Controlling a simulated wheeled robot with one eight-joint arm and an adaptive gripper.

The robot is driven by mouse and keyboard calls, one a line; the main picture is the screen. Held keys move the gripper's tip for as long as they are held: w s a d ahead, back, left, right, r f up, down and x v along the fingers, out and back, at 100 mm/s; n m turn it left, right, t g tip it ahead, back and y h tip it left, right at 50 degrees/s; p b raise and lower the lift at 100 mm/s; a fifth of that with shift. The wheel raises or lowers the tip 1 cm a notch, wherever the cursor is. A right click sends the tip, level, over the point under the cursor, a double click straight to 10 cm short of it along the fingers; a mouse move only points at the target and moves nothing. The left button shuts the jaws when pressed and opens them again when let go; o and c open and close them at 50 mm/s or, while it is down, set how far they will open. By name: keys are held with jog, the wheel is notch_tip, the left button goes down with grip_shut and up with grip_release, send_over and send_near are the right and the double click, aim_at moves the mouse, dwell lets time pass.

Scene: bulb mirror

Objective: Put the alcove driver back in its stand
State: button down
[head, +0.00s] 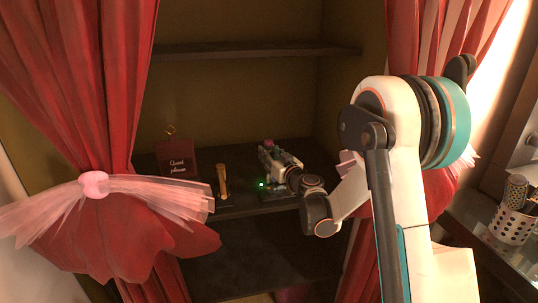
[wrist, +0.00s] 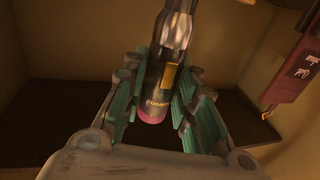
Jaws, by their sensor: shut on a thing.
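The alcove driver (wrist: 158,82) has a dark body with a yellow patch, a shiny metal part and a pink end. In the wrist view my gripper (wrist: 164,92) is shut on it, with the teal finger pads on either side. In the head view my gripper (head: 272,160) is over the right part of the alcove shelf, and the driver's pink end (head: 268,143) shows at its top. A dark base with a small green light (head: 262,184) is just below my gripper; it may be the stand. My gripper hides much of the driver and this base.
A dark red sign (head: 178,160) and a small upright gold object (head: 222,182) stand on the shelf to the left. Red curtains (head: 108,90) frame the alcove. Another shelf (head: 255,51) is above. A white perforated cup (head: 512,224) stands far right.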

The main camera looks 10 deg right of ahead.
jog(key=shift+f, duration=0.1)
jog(key=shift+f+b, duration=2)
jog(key=shift+f, duration=0.3)
jog(key=c, duration=1.2)
grip_release()
jog(key=shift+s, duration=0.15)
jog(key=v, duration=1.1)
jog(key=shift+s, duration=0.4)
jog(key=shift+d, duration=0.15)
